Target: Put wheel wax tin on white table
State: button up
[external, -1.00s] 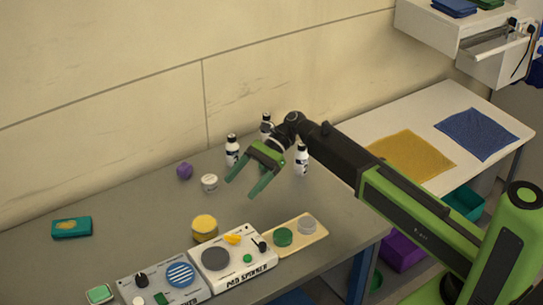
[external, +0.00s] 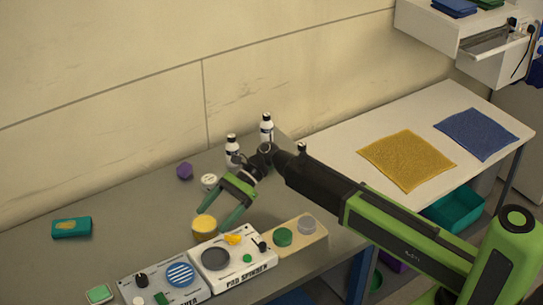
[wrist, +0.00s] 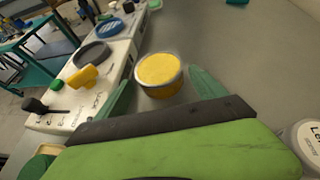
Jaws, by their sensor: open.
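The wheel wax tin, which I take to be the short round tin with a yellow top (external: 204,223), stands on the grey bench (external: 110,245) behind the machine boxes. It also shows in the wrist view (wrist: 158,72), upright, with no readable label. My gripper (external: 207,217) is open above and around the tin's near side; it also shows in the wrist view (wrist: 162,92), with one green finger on each side of the tin. I cannot tell whether the fingers touch it. The white table (external: 400,118) stands at the right, beyond the bench.
A pad spinner box (external: 236,270) stands close in front of the tin. A small white jar (external: 209,181), a purple block (external: 185,171) and bottles (external: 266,128) stand behind. A yellow cloth (external: 407,160) and a blue cloth (external: 477,134) lie on the white table, with bare room around them.

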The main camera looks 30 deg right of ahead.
aim_at(204, 223)
jog(key=b+x, duration=0.2)
jog(key=x, duration=0.2)
jog(key=shift+a+f, duration=0.25)
jog(key=shift+a, duration=0.1)
jog(key=shift+c, duration=0.2)
jog(key=c, duration=1.5)
notch_tip(204, 223, up, 5)
jog(key=p, duration=0.5)
jog(key=shift+s+r+p+v, duration=0.1)
jog(key=shift+s+p+v, duration=0.3)
jog(key=shift+p+v, duration=1.2)
jog(key=shift+s+r+p+v, duration=0.1)
jog(key=shift+s+p+v, duration=0.4)
jog(key=shift+v, duration=2.25)
jog(key=shift+s+r+p+v, duration=0.1)
jog(key=shift+s+p+v, duration=0.25)
jog(key=shift+p+v, duration=1.25)
